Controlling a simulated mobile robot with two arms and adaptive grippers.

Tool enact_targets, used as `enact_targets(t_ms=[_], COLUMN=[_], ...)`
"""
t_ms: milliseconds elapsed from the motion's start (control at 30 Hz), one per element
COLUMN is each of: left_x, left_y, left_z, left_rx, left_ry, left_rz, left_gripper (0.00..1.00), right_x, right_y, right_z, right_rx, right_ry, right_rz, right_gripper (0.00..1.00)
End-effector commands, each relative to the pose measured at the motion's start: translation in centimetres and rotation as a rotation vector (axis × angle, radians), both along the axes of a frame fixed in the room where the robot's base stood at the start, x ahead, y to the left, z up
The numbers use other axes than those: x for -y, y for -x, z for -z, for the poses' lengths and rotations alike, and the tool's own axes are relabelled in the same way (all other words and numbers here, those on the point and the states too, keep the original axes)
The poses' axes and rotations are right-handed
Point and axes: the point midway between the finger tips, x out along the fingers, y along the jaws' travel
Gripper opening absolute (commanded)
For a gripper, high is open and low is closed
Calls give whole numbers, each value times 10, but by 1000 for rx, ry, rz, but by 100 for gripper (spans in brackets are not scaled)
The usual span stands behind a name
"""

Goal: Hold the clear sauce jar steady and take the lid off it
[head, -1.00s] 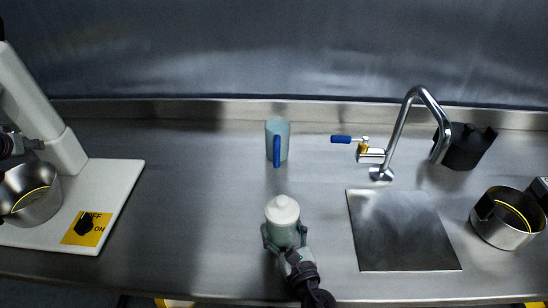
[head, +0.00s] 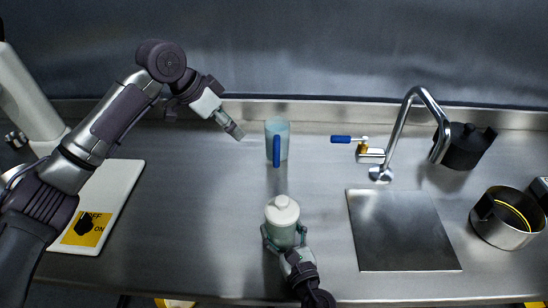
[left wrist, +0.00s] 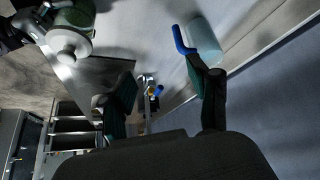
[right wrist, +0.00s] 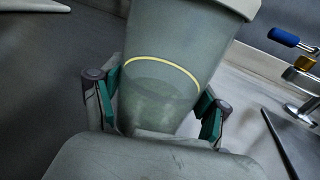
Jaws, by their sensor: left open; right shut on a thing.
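The clear sauce jar (head: 283,236) stands on the steel counter near its front edge, with its white lid (head: 283,210) seated on top. My right gripper (head: 284,243) is shut around the jar's body; in the right wrist view its green-padded fingers sit on both sides of the jar (right wrist: 165,85). My left gripper (head: 234,130) is open and empty, up above the counter, left of the blue-handled cup and well away from the lid. The left wrist view shows its two spread fingers (left wrist: 163,95), with the lid (left wrist: 68,46) at upper left.
A clear cup with a blue handle (head: 284,138) stands at the back middle. A tap (head: 412,100), a steel sink cover (head: 403,238), a metal pot (head: 500,226) and a black pot (head: 468,146) are on the right. A mixer base (head: 122,190) is at left. The counter left of the jar is clear.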

Motion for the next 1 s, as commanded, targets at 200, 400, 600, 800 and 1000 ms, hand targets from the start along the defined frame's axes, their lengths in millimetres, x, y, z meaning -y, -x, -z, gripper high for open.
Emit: enact_targets(t_ms=[200,400,600,800,1000], left_x=[82,104,108,113,119], left_y=[73,117,127,126,126], left_z=[-14,-14,0,34,71], left_rx=[-43,-78,-91,-92,-91], left_ry=[-210,-368,-405,-402,-402], left_rz=[374,570,612,610,608], left_gripper=[61,61,61,61,61], right_x=[0,0,0,0,0], right_y=[0,0,0,0,0], right_z=[0,0,0,0,0], right_rx=[-1,-1,0,0,0], right_ry=[0,0,0,0,0], right_rz=[1,1,0,0,0], right_gripper=[44,44,44,44,44])
